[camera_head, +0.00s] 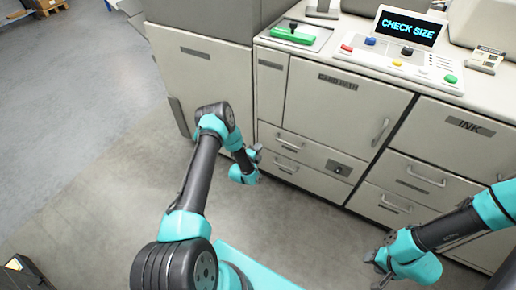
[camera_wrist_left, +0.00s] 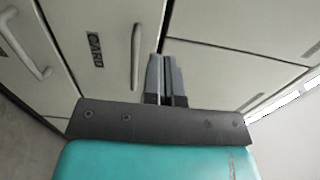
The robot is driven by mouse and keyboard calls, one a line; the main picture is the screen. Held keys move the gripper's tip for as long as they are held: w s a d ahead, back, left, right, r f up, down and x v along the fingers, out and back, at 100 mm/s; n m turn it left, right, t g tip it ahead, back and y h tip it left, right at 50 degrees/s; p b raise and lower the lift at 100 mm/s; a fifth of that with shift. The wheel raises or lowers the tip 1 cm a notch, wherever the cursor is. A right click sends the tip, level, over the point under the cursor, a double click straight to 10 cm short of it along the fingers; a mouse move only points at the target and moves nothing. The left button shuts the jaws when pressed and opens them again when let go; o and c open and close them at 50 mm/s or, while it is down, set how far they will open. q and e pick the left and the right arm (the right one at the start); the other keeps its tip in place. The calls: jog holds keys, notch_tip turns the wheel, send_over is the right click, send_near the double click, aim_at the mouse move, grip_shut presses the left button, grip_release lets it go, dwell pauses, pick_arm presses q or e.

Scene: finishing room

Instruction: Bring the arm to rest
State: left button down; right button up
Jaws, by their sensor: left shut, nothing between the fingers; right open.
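My left gripper (camera_head: 256,153) hangs low in front of the pale cabinet, with its arm bent at the elbow. It is shut and empty. In the left wrist view its two grey fingers (camera_wrist_left: 164,62) lie side by side, pointing at the cabinet front. My right gripper (camera_head: 380,272) is low at the bottom right, in front of the ink drawers. It is open, with nothing seen in it, though its fingers show small and dark.
The pale cabinet (camera_head: 335,110) has doors and drawers with protruding handles (camera_head: 380,132). On its top stand a control panel (camera_head: 395,55) with coloured buttons, a "CHECK SIZE" screen (camera_head: 408,27) and a green device (camera_head: 292,35). The grey floor (camera_head: 80,130) at left is mostly clear.

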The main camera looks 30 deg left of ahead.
pick_arm(q)
jog(key=s+d+r+n+g+h, duration=0.3)
jog(key=s+d+n+g, duration=0.6)
jog(key=s+d+n, duration=0.2)
jog(key=s+d+r+n+g, duration=0.2)
jog(key=s+n, duration=0.1)
jog(key=s, duration=0.3)
jog(key=s+d+r+n+g+h, duration=0.1)
jog(key=s+d+r+n+g, duration=0.1)
jog(key=s, duration=0.5)
jog(key=s+d+r+n+g, duration=0.2)
jog(key=s+r+n+g, duration=0.1)
jog(key=s, duration=0.4)
jog(key=shift+r+n+g, duration=0.3)
jog(key=shift+r+g, duration=0.2)
jog(key=shift+g, duration=0.1)
